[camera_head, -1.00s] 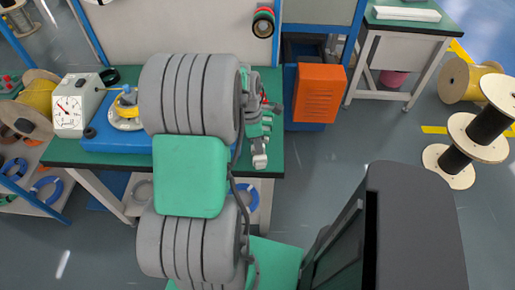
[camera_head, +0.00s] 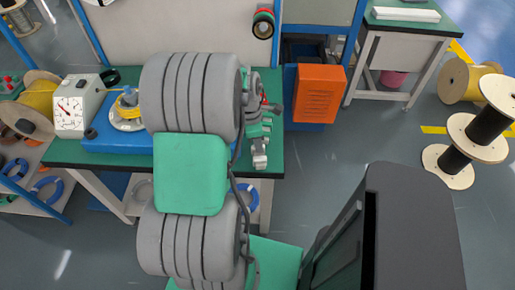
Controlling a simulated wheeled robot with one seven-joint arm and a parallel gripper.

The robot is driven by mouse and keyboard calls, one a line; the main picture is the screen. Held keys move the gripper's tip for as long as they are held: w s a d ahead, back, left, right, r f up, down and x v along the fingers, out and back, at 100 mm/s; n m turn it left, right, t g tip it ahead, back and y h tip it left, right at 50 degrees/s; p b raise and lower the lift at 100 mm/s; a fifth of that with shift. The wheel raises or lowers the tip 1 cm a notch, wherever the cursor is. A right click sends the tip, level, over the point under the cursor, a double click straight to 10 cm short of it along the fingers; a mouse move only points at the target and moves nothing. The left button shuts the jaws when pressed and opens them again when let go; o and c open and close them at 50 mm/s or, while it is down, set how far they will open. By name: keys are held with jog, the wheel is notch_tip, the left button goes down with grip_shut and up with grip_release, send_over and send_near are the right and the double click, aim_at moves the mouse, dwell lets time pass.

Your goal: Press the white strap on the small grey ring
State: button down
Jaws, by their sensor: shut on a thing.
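My gripper (camera_head: 260,158) shows in part to the right of my large grey arm link, over the right end of the green bench. It is small in the picture, and its grip looks closed. What lies between its fingers is too small to make out. I cannot pick out the white strap for certain. A small dark grey ring-like piece (camera_head: 90,133) sits at the left edge of the blue base, well to the left of my gripper. I cannot tell whether it is the small grey ring. My arm hides the middle of the bench.
A white dial gauge (camera_head: 70,113) and a yellow-and-white round fitting (camera_head: 127,110) stand on the left of the bench, the fitting on the blue base (camera_head: 115,144). An orange box (camera_head: 319,93) stands to the right. Wooden spools (camera_head: 465,151) stand on the floor at far right.

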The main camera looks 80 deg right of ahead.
notch_tip(320, 180, up, 8)
jog(key=p, duration=0.7)
